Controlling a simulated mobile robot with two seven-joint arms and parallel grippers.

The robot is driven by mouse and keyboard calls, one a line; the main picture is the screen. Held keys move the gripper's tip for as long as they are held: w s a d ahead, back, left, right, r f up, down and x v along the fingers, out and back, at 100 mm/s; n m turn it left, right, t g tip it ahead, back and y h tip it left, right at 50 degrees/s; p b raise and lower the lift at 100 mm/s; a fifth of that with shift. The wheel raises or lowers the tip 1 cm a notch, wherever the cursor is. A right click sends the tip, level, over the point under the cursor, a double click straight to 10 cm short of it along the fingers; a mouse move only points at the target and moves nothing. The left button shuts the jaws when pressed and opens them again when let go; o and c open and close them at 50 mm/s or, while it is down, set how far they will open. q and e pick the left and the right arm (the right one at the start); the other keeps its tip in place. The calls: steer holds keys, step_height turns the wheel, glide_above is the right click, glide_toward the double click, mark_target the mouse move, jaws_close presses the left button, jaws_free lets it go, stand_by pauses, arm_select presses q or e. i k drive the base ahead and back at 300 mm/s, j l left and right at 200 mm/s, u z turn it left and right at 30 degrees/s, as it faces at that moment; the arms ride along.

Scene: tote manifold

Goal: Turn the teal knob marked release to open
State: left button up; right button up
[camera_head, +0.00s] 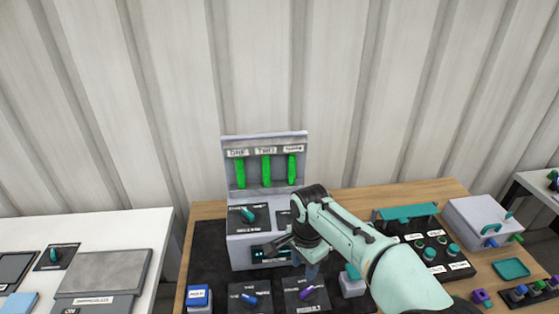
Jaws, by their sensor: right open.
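A grey manifold unit (242,246) with a tall back panel stands on a black mat on the wooden table. A teal knob (248,215) sits on a dark plate at the left of its sloped face; it points up and to the left. The small label under this knob is too blurred to read surely as release. My right gripper (297,262) is open in front of the unit, low and to the right of the knob, apart from it. My right arm hides much of the unit's right side, including most of a second dark plate. My left gripper is not in view.
In front of the unit lie a blue block (199,297), a blue knob (249,299) and a purple knob (307,293). At right stand a panel of teal knobs (429,254) and a grey box (484,217). A white table (120,225) is at left.

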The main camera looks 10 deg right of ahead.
mark_target(247, 218)
steer(key=k, duration=1)
